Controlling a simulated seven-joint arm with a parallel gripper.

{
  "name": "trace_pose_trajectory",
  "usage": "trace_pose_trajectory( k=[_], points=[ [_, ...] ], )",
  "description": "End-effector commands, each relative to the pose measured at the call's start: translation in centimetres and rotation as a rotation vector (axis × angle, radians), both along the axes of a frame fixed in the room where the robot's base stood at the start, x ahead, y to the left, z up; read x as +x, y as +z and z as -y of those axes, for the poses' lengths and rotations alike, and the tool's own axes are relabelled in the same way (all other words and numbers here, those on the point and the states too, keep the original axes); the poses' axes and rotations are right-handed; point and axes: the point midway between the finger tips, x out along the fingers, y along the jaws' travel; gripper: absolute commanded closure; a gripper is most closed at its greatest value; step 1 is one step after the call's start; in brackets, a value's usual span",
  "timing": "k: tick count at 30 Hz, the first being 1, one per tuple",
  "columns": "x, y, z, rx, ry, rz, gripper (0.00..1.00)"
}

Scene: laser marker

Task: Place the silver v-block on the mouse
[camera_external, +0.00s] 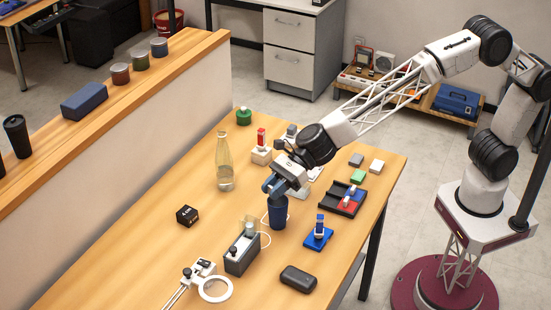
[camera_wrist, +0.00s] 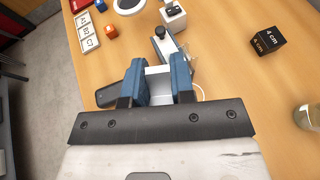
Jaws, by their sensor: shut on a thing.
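My gripper (camera_wrist: 161,86) has blue fingers and is shut on a pale grey block, the silver v-block (camera_wrist: 158,73), which shows between them in the wrist view. In the external view my gripper (camera_external: 274,187) is over the middle of the table, and I cannot make out the v-block there. A dark rounded object that looks like the mouse (camera_external: 298,278) lies near the front right of the table, apart from my gripper. It also shows in the wrist view (camera_wrist: 106,96), left of the fingers and partly hidden by one.
A dark blue cup (camera_external: 278,213) stands just below my gripper. A grey device with a black knob (camera_external: 240,256), a blue stand (camera_external: 318,236) and a magnifier ring (camera_external: 215,288) are nearby. A glass bottle (camera_external: 224,165) and black cube (camera_external: 187,215) stand left, with bare table around them.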

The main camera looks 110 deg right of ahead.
Motion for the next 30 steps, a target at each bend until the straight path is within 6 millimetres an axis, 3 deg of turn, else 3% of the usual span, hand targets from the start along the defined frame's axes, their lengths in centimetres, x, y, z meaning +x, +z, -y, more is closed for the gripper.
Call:
trace_pose_trajectory(
  k=[30],
  points=[
    [1.3, -2.9, -9.8, 0.0, 0.446, -0.001, 1.0]
  ],
)
